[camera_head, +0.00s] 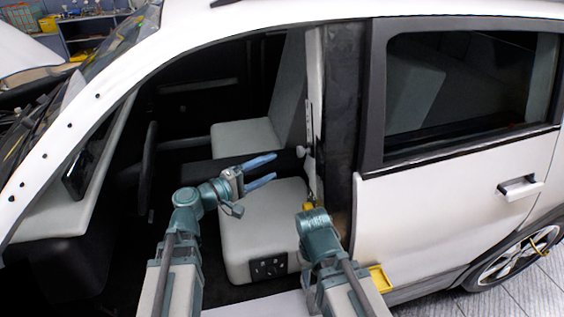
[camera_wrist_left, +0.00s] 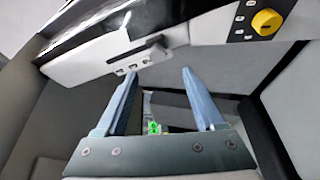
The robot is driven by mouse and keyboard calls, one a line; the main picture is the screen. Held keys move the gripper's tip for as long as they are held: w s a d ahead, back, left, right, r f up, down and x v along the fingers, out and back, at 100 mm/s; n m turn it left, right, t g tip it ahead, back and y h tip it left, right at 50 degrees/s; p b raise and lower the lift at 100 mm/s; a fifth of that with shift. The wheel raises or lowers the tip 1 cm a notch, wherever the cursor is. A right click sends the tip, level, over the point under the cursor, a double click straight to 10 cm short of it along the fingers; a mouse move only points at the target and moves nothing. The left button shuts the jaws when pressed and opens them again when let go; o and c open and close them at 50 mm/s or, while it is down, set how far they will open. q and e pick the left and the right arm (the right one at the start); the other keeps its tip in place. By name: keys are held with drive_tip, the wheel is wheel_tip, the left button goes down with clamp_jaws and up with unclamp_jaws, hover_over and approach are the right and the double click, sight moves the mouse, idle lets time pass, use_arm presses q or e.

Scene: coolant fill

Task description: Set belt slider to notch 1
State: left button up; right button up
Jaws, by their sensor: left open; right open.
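The door pillar (camera_head: 315,110) carries a narrow upright rail with a small grey knob (camera_head: 300,151), which looks like the belt slider. In the left wrist view the pale pillar trim runs across the top, with a dark slider (camera_wrist_left: 154,46) on it and a row of small marks beside it. I cannot read its notch. My left gripper (camera_head: 274,168) is open and empty, to the left of the knob and slightly below it, apart from it. Its two blue fingers (camera_wrist_left: 158,78) show below the slider in the wrist view. My right wrist hides its own fingers.
A yellow dial (camera_wrist_left: 267,22) sits on a dark marked plate along the pillar. The pale front seat (camera_head: 262,225) is below my left gripper. The steering wheel (camera_head: 147,170) is to the left. The closed rear door (camera_head: 460,205) is at the right.

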use_arm(q)
drive_tip(key=shift+v, duration=1.1)
drive_tip(key=s+d+f+m+g+y, duration=0.2)
drive_tip(key=s+d+f+m+g, duration=0.25)
drive_tip(key=f, duration=0.25)
drive_tip(key=s+d+f+m+g+y, duration=0.2)
drive_tip(key=s+d+f+m+g, duration=0.15)
drive_tip(key=d+f, duration=0.3)
drive_tip(key=s+a+f+m+g+y, duration=0.3)
drive_tip(key=s+a+f+y, duration=0.4)
drive_tip(key=y, duration=0.4)
drive_tip(key=shift+s+f+m+g, duration=0.45)
drive_tip(key=shift+s+f, duration=0.25)
drive_tip(key=shift+s, duration=0.25)
drive_tip(key=shift+c, duration=0.2)
